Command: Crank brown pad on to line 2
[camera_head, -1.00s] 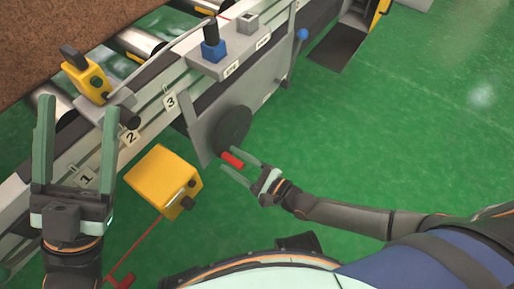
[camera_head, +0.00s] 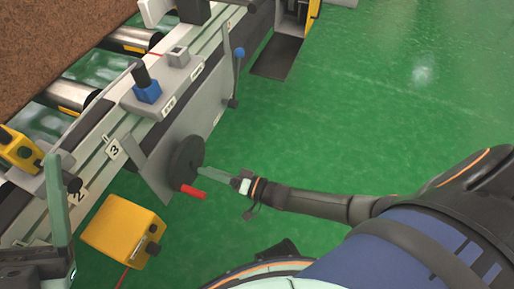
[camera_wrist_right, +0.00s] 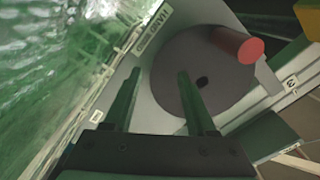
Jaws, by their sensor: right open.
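The brown pad (camera_head: 50,45) lies on the rollers at the upper left, partly out of frame. The dark crank wheel (camera_head: 182,155) has a red handle (camera_head: 193,192) at its lower side; the wheel (camera_wrist_right: 175,80) and handle (camera_wrist_right: 240,45) also show in the right wrist view. My right gripper (camera_head: 208,176) is open and empty by the wheel, with the red handle outside its fingers. A yellow block (camera_head: 18,150) sits on the rail near label 2 (camera_head: 79,194); label 3 (camera_head: 114,149) is farther along. My left gripper (camera_head: 57,215) is cut by the left edge, its visible finger at the palm's outer side.
A yellow box (camera_head: 122,232) with dark knobs stands below the rail. A blue-based switch (camera_head: 147,90) and a blue-knobbed lever (camera_head: 239,54) are on the machine's side. The green floor (camera_head: 400,110) to the right is clear.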

